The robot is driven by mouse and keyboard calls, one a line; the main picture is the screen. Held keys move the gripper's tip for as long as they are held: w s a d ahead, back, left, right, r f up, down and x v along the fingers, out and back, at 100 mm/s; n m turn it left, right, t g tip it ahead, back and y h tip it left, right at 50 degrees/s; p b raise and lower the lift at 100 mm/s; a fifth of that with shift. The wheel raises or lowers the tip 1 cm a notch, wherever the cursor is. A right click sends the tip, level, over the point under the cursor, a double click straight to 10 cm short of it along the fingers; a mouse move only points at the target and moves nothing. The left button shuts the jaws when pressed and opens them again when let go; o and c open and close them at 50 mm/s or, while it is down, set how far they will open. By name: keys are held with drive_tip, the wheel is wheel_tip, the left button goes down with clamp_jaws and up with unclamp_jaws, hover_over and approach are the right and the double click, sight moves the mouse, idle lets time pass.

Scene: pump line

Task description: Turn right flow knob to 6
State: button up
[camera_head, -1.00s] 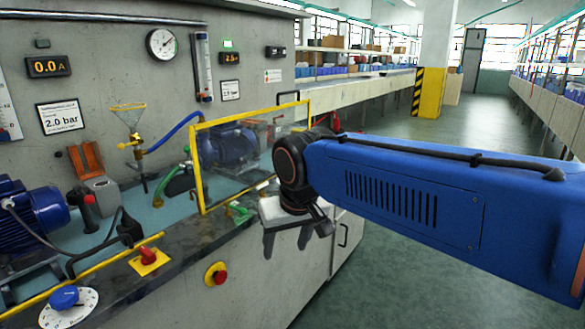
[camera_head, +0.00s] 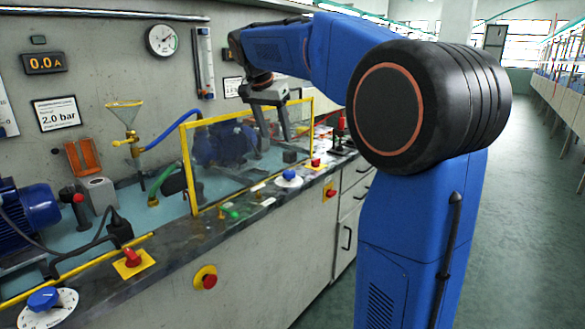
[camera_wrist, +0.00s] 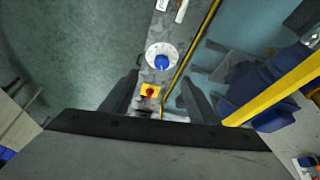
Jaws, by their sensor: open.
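The right flow knob (camera_head: 289,175) is a blue knob on a white dial at the front edge of the bench, right of centre in the head view. In the wrist view the blue knob (camera_wrist: 161,62) and its white dial lie beyond my fingertips, roughly between their lines. The dial's numbers are too small to read. My gripper (camera_head: 274,140) is open and empty, above the bench and apart from the knob. In the wrist view its two dark fingers (camera_wrist: 160,88) are spread wide. A second blue knob (camera_head: 44,298) on a dial sits at the lower left.
A clear guard with a yellow frame (camera_head: 187,170) stands just behind the bench edge, near my gripper. A red stop button (camera_head: 209,281) is on the front panel. The floor at right is open.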

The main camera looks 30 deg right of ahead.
drive_tip(key=w+d, duration=0.1)
drive_tip(key=w, duration=0.1)
approach(289, 171)
drive_tip(key=shift+m, duration=0.4)
drive_tip(key=x, duration=0.8)
drive_tip(key=shift+s+f, duration=0.1)
drive_tip(key=shift+s, duration=0.05)
drive_tip(key=c, duration=1)
